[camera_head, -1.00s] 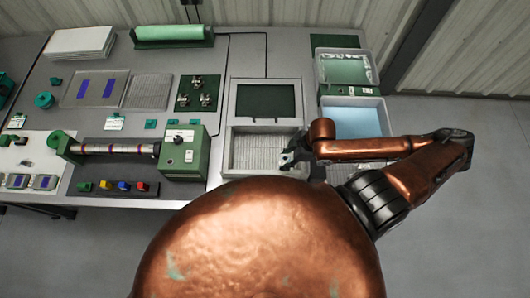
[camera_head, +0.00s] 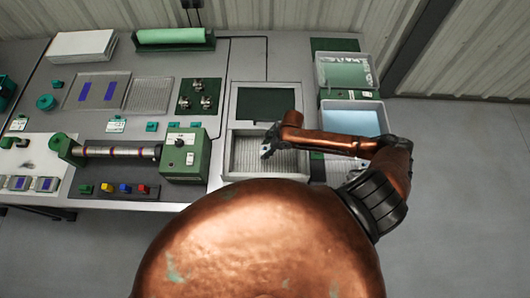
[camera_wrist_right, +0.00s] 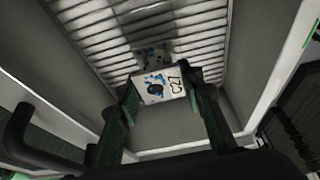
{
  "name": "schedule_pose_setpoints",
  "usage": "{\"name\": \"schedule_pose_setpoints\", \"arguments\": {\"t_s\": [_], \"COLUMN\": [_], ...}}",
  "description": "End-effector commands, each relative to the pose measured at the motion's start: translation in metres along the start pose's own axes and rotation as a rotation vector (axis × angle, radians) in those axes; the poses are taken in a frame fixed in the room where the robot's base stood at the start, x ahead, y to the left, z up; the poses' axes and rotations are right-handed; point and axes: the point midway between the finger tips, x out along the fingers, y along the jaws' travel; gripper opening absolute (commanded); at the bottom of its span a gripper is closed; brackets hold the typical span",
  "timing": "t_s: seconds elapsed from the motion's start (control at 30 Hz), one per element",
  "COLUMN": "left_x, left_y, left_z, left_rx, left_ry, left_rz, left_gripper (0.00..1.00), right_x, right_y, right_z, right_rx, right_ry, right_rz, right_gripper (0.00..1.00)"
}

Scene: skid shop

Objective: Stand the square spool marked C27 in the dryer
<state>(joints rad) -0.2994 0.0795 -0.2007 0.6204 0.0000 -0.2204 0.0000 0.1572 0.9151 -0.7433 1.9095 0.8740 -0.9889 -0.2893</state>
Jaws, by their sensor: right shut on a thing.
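In the head view my right gripper (camera_head: 267,150) is over the dryer (camera_head: 232,165), a pale open box with a ribbed floor. The ribbed floor (camera_wrist_right: 100,18) fills the far part of the wrist view. A blue-marked patch shows beyond the spool; whether it is a reflection I cannot tell. Whether the spool touches the floor is unclear. My left gripper is out of view.
The dryer's lid with a dark panel (camera_head: 266,103) lies behind the box. A green-ended machine with a roller (camera_head: 186,155) stands close on the left. Clear bins, one with blue contents (camera_head: 352,120), stand on the right. The box walls (camera_wrist_right: 260,50) surround the gripper.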

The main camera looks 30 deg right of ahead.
Motion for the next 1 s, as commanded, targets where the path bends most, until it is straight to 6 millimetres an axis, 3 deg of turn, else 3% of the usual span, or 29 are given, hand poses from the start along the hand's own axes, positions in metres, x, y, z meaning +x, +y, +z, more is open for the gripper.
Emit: {"name": "schedule_pose_setpoints", "arguments": {"t_s": [0.2, 0.57, 0.6, 0.83, 1.0], "left_x": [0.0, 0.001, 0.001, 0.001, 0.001], "left_y": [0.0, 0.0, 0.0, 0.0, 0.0], "left_z": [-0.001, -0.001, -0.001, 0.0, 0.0], "left_rx": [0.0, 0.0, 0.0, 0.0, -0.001], "left_ry": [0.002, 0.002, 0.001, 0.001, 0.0], "left_rz": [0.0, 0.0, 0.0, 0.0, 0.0], "left_gripper": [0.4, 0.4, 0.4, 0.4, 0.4], "right_x": [0.026, 0.03, 0.031, 0.03, 0.03], "right_y": [0.001, 0.001, 0.001, 0.001, 0.001], "right_z": [0.01, 0.012, 0.013, 0.012, 0.012], "right_rx": [0.001, 0.0, 0.001, 0.001, 0.001], "right_ry": [0.001, 0.001, 0.0, 0.0, 0.0], "right_rz": [0.0, 0.001, 0.0, 0.001, 0.001], "right_gripper": [0.05, 0.05, 0.35, 0.51, 0.52]}}
